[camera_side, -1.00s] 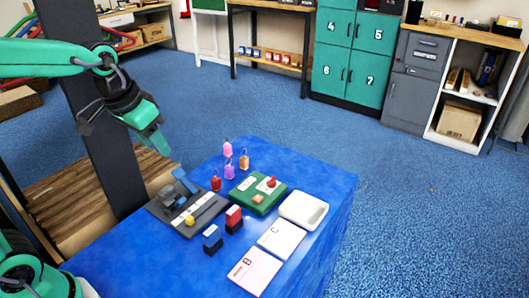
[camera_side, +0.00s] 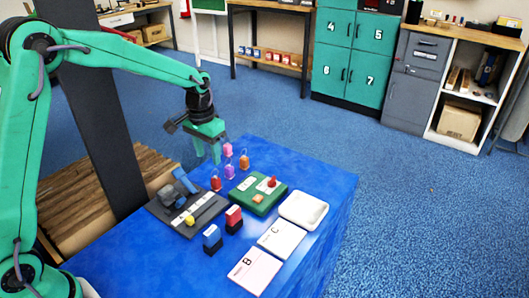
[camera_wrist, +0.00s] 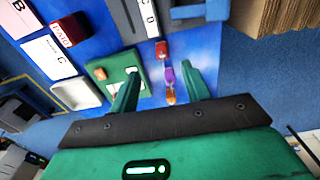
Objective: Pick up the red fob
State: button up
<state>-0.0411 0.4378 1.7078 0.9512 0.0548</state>
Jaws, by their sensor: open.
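The red fob (camera_side: 216,184) stands on the blue table, just right of the grey board's back end. In the wrist view the red fob (camera_wrist: 161,50) lies beyond my fingertips, roughly in line with the gap between them. My gripper (camera_side: 208,157) is open and empty, above the table's back left edge and behind the red fob. In the wrist view my gripper (camera_wrist: 159,76) has its two green fingers spread apart, with the purple fob (camera_wrist: 168,75) and the orange fob (camera_wrist: 171,97) showing between them.
Pink (camera_side: 228,150), purple (camera_side: 229,171) and orange (camera_side: 244,162) fobs stand close behind the red one. A grey board (camera_side: 207,214) is at left, a green box (camera_side: 254,206) at right. Red and blue stamps (camera_side: 212,238), cards B and C and a white tray (camera_side: 304,209) occupy the front.

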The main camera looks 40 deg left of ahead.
aim_at(215, 178)
jog(key=shift+w+a+f+g, duration=0.1)
jog(key=shift+w+f, duration=0.2)
jog(key=shift+f, duration=0.3)
jog(key=shift+w+f+g, duration=0.1)
jog(key=shift+w+f, duration=0.25)
jog(key=shift+f, duration=0.2)
jog(key=shift+w+a+f+g, duration=0.1)
jog(key=shift+w+f, duration=0.2)
jog(key=shift+f, duration=0.3)
jog(key=shift+d+f, duration=0.1)
jog(key=shift+f, duration=1.2)
jog(key=shift+s+f, duration=0.1)
jog(key=shift+f, duration=2.5)
grip_shut()
jog(key=shift+r, duration=0.1)
